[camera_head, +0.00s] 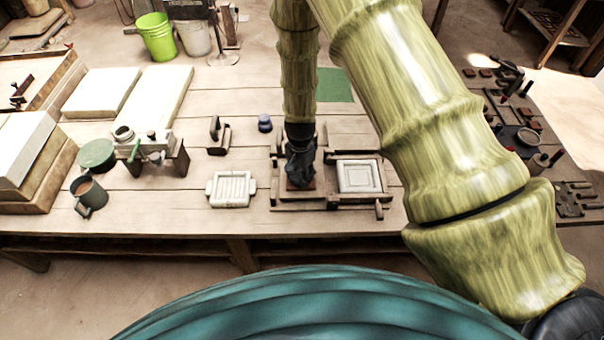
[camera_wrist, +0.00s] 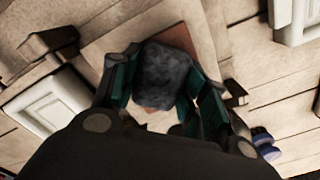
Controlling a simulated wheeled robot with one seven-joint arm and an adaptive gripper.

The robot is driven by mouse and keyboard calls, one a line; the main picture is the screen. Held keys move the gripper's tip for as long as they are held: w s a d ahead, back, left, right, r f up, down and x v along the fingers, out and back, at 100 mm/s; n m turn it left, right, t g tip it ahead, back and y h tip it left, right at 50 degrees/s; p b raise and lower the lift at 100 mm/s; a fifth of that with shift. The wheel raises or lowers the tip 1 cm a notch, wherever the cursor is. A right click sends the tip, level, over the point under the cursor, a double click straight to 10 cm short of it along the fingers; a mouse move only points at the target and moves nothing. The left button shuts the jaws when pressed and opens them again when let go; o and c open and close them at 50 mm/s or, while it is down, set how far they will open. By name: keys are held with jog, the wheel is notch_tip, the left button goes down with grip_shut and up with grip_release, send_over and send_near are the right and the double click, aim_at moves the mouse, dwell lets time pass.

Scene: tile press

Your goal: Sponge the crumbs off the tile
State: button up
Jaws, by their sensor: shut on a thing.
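My gripper (camera_head: 300,160) points down over the wooden press in the middle of the bench. It is shut on a dark grey sponge (camera_wrist: 168,75), which shows between its teal fingers in the wrist view. A reddish-brown tile (camera_wrist: 183,36) lies under the sponge on the pale press bed; its edge also shows in the head view (camera_head: 299,187). The sponge and gripper hide much of the tile. I cannot tell whether the sponge touches it. No crumbs can be made out.
A white framed plate (camera_head: 359,177) sits at the press's right. A white ribbed dish (camera_head: 231,189) lies left of the press. A blue jar (camera_head: 264,123) and a dark wooden-based tool (camera_head: 217,134) stand behind it. Bare bench shows in front.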

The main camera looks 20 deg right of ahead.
jog(key=shift+w+d, duration=0.15)
jog(key=shift+w, duration=0.4)
jog(key=shift+w, duration=0.1)
jog(key=shift+w+d, duration=0.25)
jog(key=shift+w, duration=0.3)
jog(key=shift+s+d, duration=0.2)
jog(key=shift+s, duration=0.3)
jog(key=shift+s, duration=0.1)
jog(key=shift+s+d+f, duration=0.1)
jog(key=shift+s+d, duration=0.1)
jog(key=shift+s, duration=0.15)
